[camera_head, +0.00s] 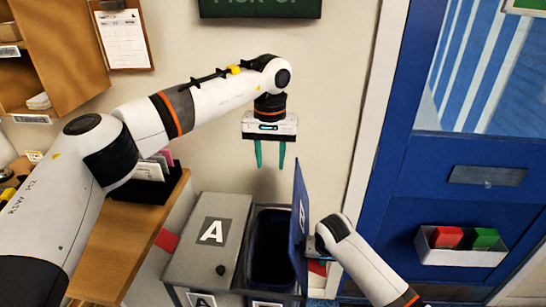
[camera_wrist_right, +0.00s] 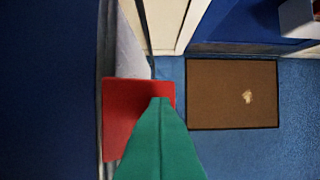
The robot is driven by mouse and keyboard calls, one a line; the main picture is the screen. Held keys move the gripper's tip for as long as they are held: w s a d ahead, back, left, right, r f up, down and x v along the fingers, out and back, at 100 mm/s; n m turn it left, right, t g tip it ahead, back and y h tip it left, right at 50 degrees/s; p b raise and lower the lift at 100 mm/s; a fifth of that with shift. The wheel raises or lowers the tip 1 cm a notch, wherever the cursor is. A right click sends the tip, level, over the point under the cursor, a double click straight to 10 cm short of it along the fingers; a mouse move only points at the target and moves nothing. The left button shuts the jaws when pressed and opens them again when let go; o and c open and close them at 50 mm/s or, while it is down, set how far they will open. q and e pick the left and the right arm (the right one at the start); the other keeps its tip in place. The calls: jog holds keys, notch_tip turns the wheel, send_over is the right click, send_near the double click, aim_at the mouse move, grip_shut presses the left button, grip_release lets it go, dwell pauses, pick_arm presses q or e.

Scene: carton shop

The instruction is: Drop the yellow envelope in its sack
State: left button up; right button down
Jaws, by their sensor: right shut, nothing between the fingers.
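I cannot make out a yellow envelope in either view. My left gripper (camera_head: 270,154) hangs fingers down, open and empty, above the bins. Below it, a bin with a dark blue liner (camera_head: 271,250) stands open; its blue lid (camera_head: 300,225) is upright at its right side. To its left is a bin with a closed grey lid marked A (camera_head: 207,244). My right gripper (camera_wrist_right: 160,105) is shut and empty, its teal fingertips in front of a red panel (camera_wrist_right: 118,105) in the right wrist view. In the head view it is at the blue lid's right side, fingers hidden.
A wooden counter (camera_head: 125,258) with a black sorter of white and pink papers (camera_head: 150,178) stands left. A blue door (camera_head: 475,215) with a white tray (camera_head: 460,257) of red and green items is right. A brown mat (camera_wrist_right: 225,110) lies on the blue floor.

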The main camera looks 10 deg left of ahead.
jog(key=shift+s+a+r+p, duration=0.2)
jog(key=shift+a+r+p, duration=0.25)
jog(key=shift+p, duration=0.65)
jog(key=shift+a+r+p, duration=0.25)
jog(key=shift+r+p, duration=0.65)
jog(key=shift+r, duration=0.1)
jog(key=shift+w+d+r+p, duration=0.1)
jog(key=shift+d+r+p, duration=0.25)
jog(key=shift+r+p, duration=1.15)
jog(key=shift+p, duration=0.15)
jog(key=shift+r+p, duration=2.1)
jog(key=shift+p, duration=0.15)
